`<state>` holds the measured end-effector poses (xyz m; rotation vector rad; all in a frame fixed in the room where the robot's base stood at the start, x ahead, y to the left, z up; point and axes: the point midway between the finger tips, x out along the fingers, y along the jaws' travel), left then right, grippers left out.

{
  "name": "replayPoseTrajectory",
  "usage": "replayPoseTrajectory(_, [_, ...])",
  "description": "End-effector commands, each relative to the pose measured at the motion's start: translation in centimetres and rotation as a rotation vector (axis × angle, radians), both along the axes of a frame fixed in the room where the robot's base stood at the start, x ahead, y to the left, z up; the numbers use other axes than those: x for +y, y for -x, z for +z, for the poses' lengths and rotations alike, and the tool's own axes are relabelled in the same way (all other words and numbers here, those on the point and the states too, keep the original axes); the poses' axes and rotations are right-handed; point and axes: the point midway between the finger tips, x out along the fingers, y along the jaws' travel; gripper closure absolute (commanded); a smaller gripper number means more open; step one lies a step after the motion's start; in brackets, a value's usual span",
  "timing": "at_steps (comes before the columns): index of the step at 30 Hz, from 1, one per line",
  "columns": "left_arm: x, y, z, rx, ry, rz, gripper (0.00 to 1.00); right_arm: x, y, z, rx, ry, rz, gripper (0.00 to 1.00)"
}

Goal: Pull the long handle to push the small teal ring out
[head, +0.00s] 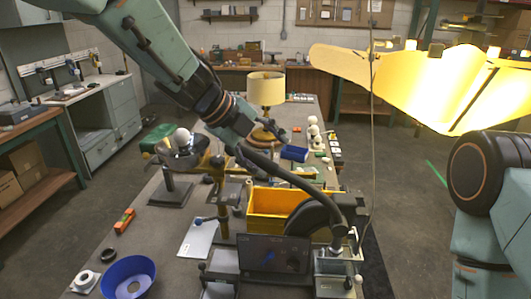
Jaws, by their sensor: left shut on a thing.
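My left arm reaches in from the top left, and its gripper (256,153) is shut on the upper end of the long handle. The long handle (304,183) is a dark curved bar that runs down to the right from the gripper. Its lower end meets a metal press-like fixture (335,265) at the front right of the bench. I cannot make out the small teal ring; it is hidden or too small to tell. At the right edge, parts of my right arm show, but its gripper is out of view.
A yellow bin (272,201) stands behind a dark panel (274,254), close to the handle. A blue bowl (128,279) sits at the front left. A lamp with a cream shade (266,89) stands farther back. A large yellow-lit sheet (415,80) fills the upper right.

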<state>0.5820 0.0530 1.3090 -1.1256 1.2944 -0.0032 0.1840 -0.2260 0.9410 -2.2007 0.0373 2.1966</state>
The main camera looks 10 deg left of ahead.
Motion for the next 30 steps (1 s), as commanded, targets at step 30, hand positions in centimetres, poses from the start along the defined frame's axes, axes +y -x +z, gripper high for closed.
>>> replayPoseTrajectory(30, [1.3, 0.1, 2.0, -0.022, 0.004, 0.009, 0.51, 0.0, 0.0, 0.2, 0.000, 0.000, 0.000, 0.53])
